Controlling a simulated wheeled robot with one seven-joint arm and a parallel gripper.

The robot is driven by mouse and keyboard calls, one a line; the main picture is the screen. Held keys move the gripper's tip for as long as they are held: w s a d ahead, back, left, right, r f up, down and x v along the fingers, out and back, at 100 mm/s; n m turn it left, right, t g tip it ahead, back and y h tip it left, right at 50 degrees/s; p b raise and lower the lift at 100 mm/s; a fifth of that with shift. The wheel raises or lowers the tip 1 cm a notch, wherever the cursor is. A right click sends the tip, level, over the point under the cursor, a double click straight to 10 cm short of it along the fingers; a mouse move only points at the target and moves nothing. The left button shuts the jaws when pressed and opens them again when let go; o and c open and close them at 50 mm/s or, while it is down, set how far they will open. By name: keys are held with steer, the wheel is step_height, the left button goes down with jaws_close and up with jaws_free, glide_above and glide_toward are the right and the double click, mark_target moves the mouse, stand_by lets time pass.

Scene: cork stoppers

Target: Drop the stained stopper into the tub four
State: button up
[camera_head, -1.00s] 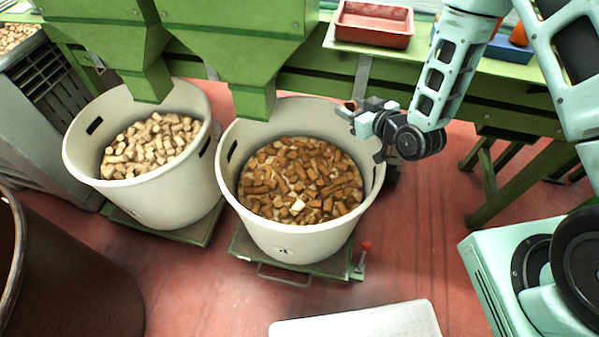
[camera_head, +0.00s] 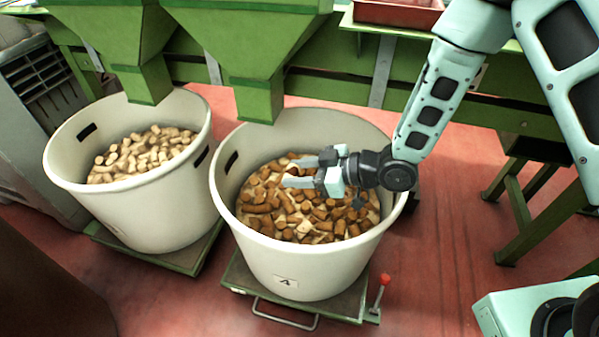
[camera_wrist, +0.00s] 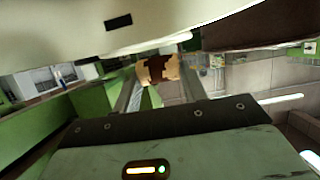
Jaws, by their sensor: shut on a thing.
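The stained stopper (camera_wrist: 158,70), pale cork with a dark brown patch, is held between the two fingers of my gripper (camera_wrist: 157,88) in the wrist view. In the head view my gripper (camera_head: 298,172) is inside the mouth of tub four (camera_head: 330,268), above the corks and apart from the walls as far as I can tell. Tub four is a large cream tub with a "4" label on its front. In the head view I cannot pick the held stopper out from the brown corks behind it.
Brown and pale corks (camera_head: 300,215) partly fill tub four. A second cream tub (camera_head: 150,205) with pale corks stands to its left. A green hopper chute (camera_head: 255,100) hangs over tub four's back left rim. A red-knobbed lever (camera_head: 383,280) stands at the front right.

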step_height(320, 180, down, 4)
steer(key=b, duration=0.3)
steer(key=shift+f, duration=0.25)
